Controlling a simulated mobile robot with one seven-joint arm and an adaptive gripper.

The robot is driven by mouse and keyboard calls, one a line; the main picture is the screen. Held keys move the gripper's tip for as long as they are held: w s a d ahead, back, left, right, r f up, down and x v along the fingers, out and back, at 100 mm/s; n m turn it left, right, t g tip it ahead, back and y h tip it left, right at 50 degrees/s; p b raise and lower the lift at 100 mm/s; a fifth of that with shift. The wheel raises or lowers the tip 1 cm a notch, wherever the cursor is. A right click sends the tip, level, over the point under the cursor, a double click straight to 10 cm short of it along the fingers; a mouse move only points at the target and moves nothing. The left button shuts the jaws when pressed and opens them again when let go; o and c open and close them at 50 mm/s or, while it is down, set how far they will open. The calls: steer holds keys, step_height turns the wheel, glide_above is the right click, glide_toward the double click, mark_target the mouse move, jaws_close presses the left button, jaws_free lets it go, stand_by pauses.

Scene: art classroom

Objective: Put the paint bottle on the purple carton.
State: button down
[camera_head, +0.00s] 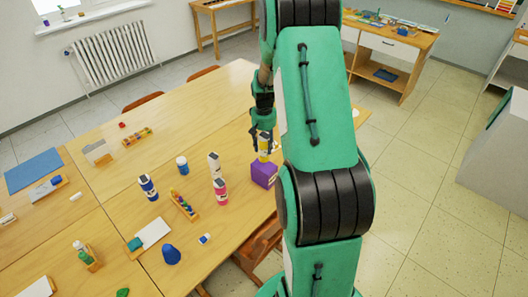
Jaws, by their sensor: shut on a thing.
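The purple carton (263,176) stands on the wooden table, just left of my arm. My gripper (264,136) points down over the carton and is shut on a paint bottle (264,148) with white and yellow on it. The bottle looks upright and sits directly above the carton's top. I cannot tell whether its base touches the carton. My fingers hide part of the bottle, and my arm covers the table to the right.
Left of the carton stand a white bottle (214,165), a pink bottle (220,190), a blue-and-white bottle (148,187) and a small blue jar (182,165). A wooden rack (184,205) lies among them. The far part of the table (205,105) is clear.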

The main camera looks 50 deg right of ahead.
mark_target(264, 134)
steer(key=shift+f, duration=0.1)
steer(key=shift+f+b, duration=0.3)
steer(key=shift+f, duration=1.35)
steer(key=shift+f, duration=0.15)
steer(key=c, duration=1)
jaws_free()
step_height(264, 134, up, 12)
steer(key=shift+r+p, duration=0.15)
steer(key=shift+p, duration=0.65)
steer(key=shift+a, duration=0.1)
